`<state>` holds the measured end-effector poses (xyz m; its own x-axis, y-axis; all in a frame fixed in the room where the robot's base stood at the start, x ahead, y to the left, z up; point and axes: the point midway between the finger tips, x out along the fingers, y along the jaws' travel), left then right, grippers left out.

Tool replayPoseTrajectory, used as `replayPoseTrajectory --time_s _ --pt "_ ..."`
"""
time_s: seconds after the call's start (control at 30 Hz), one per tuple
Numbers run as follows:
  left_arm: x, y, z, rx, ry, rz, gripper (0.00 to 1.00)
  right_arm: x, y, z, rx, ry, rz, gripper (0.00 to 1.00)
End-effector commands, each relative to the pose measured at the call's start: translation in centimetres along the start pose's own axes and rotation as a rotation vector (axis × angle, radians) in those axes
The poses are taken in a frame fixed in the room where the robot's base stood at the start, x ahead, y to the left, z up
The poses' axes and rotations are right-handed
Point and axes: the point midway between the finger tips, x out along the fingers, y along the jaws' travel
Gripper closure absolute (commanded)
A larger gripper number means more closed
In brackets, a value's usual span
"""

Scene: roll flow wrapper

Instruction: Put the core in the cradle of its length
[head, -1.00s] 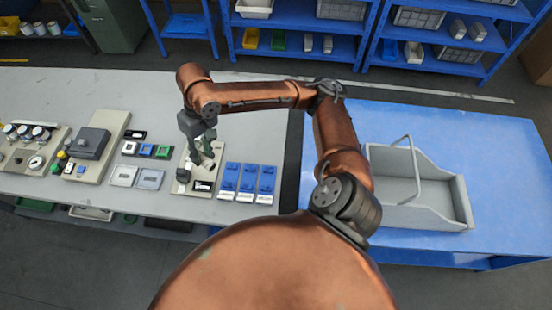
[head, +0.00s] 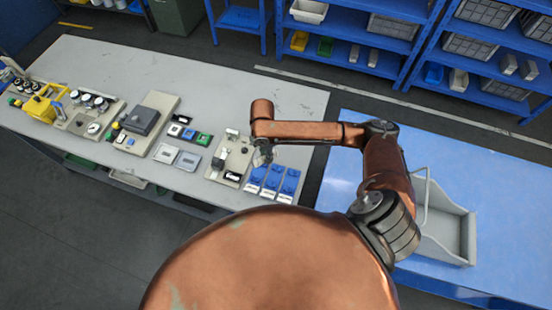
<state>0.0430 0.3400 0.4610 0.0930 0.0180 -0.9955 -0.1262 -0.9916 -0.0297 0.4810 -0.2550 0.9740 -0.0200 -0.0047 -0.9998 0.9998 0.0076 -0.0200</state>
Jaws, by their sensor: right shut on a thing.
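Three blue cradles lie side by side on the grey table, each with a white label at its near end: left cradle (head: 256,175), middle cradle (head: 272,181), right cradle (head: 290,182). My right gripper (head: 263,158) points down at the far end of the left and middle cradles. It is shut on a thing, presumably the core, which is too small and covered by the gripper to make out. I cannot tell its length or whether it touches a cradle. My left gripper is not in view.
A beige board (head: 238,150) with a black display is just left of the cradles. Further left are coloured square parts (head: 188,134), grey plates (head: 188,159) and a dark grey box (head: 140,121). A grey open tray (head: 455,235) stands on the blue table at right.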

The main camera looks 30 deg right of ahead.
Motion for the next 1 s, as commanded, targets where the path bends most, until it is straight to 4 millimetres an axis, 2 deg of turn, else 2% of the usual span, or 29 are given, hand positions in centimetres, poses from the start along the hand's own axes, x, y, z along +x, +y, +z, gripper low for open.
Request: replayPoseTrajectory --time_s 0.03,0.1,0.3,0.4,0.67,1.0 --pt "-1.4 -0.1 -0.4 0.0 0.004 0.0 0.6 0.3 -0.7 0.5 -0.1 -0.002 0.008 0.98" --pt "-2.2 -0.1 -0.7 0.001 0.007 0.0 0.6 1.3 -1.3 0.9 -0.245 -0.001 0.025 0.98" --pt "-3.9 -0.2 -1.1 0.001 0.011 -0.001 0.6 3.3 -2.5 1.8 -0.557 0.009 0.066 0.98" --pt "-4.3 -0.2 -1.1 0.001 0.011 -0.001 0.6 3.9 -2.8 2.0 -0.645 0.012 0.077 0.98" --pt "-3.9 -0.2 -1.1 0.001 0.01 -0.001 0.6 4.8 -3.0 2.1 -0.701 0.016 0.085 0.98" --pt "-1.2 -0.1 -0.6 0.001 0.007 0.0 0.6 7.0 -3.0 2.0 -0.701 0.017 0.084 0.98"
